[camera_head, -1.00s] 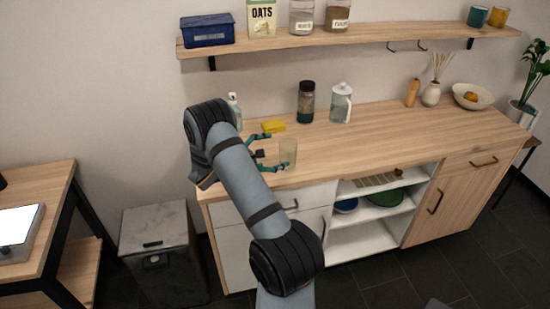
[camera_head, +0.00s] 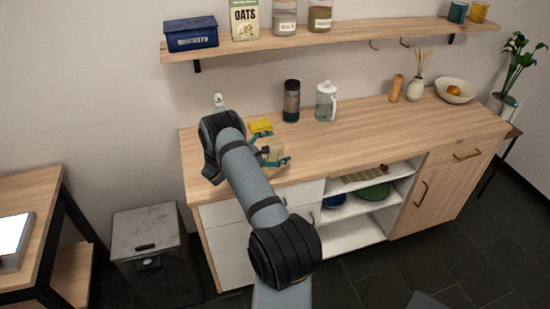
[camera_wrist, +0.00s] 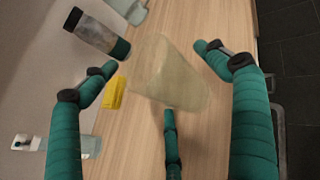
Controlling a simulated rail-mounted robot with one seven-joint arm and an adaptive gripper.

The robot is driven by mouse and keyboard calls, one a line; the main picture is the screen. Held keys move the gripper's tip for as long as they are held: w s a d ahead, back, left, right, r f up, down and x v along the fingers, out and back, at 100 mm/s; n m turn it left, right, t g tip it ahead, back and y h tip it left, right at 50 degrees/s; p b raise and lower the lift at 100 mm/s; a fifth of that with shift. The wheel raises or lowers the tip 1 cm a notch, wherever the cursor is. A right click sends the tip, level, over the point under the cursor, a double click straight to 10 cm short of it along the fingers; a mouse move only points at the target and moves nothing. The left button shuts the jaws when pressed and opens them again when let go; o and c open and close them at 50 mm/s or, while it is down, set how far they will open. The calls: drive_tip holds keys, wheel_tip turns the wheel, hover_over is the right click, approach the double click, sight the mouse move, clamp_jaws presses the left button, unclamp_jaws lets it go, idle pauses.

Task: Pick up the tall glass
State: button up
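The tall glass (camera_head: 277,153) is a clear, faintly yellowish tumbler at the front left of the wooden countertop. In the wrist view the glass (camera_wrist: 168,75) appears tilted across the middle, large and close. My gripper (camera_head: 276,148) has teal fingers, spread on both sides of the glass. In the wrist view my gripper (camera_wrist: 154,59) is open, with small gaps showing between the side fingertips and the glass. A third finger lies below the glass in that view. Part of the gripper is hidden behind my arm in the head view.
A yellow sponge (camera_head: 261,125) lies just behind the glass. A shelf (camera_head: 330,38) hangs above.

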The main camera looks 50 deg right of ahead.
drive_tip(key=shift+c, duration=1.2)
drive_tip(key=c, duration=1)
drive_tip(key=shift+c, duration=0.2)
